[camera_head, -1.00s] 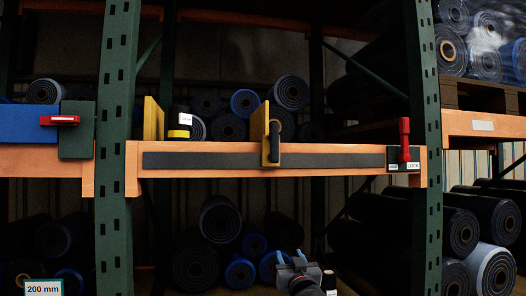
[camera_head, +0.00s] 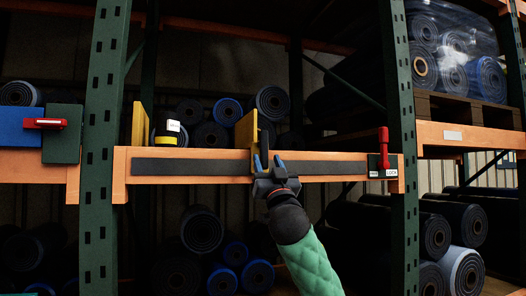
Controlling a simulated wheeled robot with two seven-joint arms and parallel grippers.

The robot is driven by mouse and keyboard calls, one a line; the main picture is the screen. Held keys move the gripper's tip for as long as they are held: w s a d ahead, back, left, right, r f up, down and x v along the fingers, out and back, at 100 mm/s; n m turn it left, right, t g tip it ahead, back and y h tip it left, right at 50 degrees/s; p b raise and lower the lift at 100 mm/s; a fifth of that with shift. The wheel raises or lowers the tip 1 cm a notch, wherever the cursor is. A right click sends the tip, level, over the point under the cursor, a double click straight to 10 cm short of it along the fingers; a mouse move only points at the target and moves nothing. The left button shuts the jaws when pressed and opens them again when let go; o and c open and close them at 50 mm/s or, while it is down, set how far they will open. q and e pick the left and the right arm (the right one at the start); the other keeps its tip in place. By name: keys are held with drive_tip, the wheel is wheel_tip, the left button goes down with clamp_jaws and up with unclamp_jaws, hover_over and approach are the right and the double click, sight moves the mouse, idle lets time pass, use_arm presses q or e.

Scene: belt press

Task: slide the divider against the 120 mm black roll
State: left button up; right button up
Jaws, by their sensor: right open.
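The yellow divider (camera_head: 246,132) stands upright on the orange shelf beam, right of the black roll. The black roll (camera_head: 169,133) has a yellow band and a white label and stands close to a fixed yellow plate (camera_head: 139,125). A wide gap separates the roll and the divider. My right gripper (camera_head: 267,162) is open, its blue fingertips in front of the beam at the divider's lower right. It covers the lower part of the divider's dark handle; I cannot tell whether it touches it. My left gripper is out of view.
The orange beam (camera_head: 210,153) carries a dark strip. A red lever (camera_head: 383,148) stands upright by a LOCK label at its right end. Green posts (camera_head: 104,150) flank the bay. Several rolls lie behind and below. A second red handle (camera_head: 45,123) is at the left.

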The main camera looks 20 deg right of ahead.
sight(265, 155)
drive_tip(key=x, duration=0.3)
drive_tip(key=shift+w+r+p, duration=0.2)
drive_tip(key=shift+r+p, duration=0.1)
drive_tip(key=shift+p, duration=0.1)
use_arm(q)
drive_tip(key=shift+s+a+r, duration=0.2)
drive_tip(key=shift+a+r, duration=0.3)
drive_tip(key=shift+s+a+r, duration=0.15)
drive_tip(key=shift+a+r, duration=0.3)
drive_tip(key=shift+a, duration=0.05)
use_arm(e)
drive_tip(key=shift+w+r, duration=0.3)
drive_tip(key=shift+w, duration=0.15)
clamp_jaws()
